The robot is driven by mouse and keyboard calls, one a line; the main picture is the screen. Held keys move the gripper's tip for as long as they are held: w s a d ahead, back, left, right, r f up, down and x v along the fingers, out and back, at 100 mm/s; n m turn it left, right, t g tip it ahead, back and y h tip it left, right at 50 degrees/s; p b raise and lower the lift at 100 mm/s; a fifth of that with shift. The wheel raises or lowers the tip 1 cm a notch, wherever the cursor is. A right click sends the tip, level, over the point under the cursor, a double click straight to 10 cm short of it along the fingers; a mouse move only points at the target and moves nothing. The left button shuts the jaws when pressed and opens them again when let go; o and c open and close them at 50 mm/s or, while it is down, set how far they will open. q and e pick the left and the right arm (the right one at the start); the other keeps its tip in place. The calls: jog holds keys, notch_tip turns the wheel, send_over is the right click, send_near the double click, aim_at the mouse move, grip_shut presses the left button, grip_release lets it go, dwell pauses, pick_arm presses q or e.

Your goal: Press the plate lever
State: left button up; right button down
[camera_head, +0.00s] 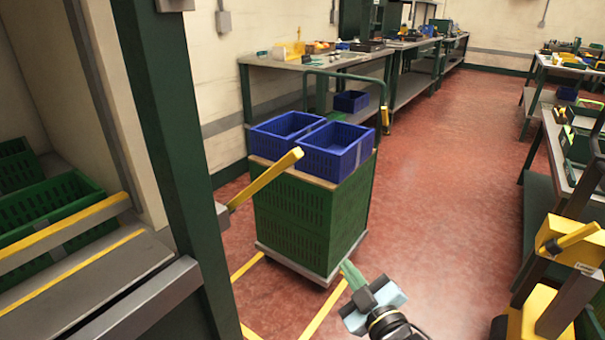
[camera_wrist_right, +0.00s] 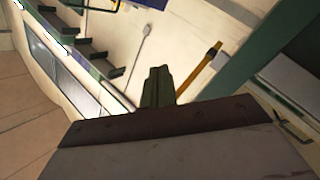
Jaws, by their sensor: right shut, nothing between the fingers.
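A yellow lever (camera_head: 265,180) sticks out to the right from a small grey mount on the dark green post (camera_head: 165,110), its free end tilted up. What looks like the same yellow lever (camera_wrist_right: 200,72) shows in the right wrist view, to the right of the fingers. My right gripper (camera_head: 348,270) is at the lower middle of the head view, to the right of and lower in the picture than the lever, apart from it. Its greenish fingers (camera_wrist_right: 157,86) are closed together and empty. My left gripper is not in view.
A cart of green crates (camera_head: 310,220) with two blue crates (camera_head: 335,150) on top stands behind the lever. A shelf with green crates (camera_head: 50,205) is at the left. Yellow machine parts (camera_head: 570,240) are at the right. Red floor (camera_head: 440,200) is clear between.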

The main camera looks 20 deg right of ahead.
aim_at(292, 164)
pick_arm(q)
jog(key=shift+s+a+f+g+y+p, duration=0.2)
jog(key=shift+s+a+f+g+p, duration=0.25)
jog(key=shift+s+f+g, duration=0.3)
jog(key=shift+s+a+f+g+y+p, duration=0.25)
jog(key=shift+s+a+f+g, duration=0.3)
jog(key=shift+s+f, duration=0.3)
pick_arm(e)
notch_tip(292, 164, up, 8)
jog(key=a+n+t+y, duration=0.1)
jog(key=n+t+y, duration=0.1)
jog(key=n+y, duration=1.3)
jog(key=shift+w+a+r+n+t, duration=0.15)
jog(key=shift+w+n+t, duration=0.2)
jog(key=shift+n, duration=0.65)
jog(key=x, duration=1.3)
jog(key=shift+s+r+b, duration=0.1)
jog(key=shift+b, duration=0.2)
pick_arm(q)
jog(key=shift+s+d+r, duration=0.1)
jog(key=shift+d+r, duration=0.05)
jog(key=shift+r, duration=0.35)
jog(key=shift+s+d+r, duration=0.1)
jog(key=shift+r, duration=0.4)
pick_arm(e)
jog(key=shift+w+a+r, duration=0.2)
jog(key=shift+w+r, duration=0.1)
jog(key=shift+r, duration=0.05)
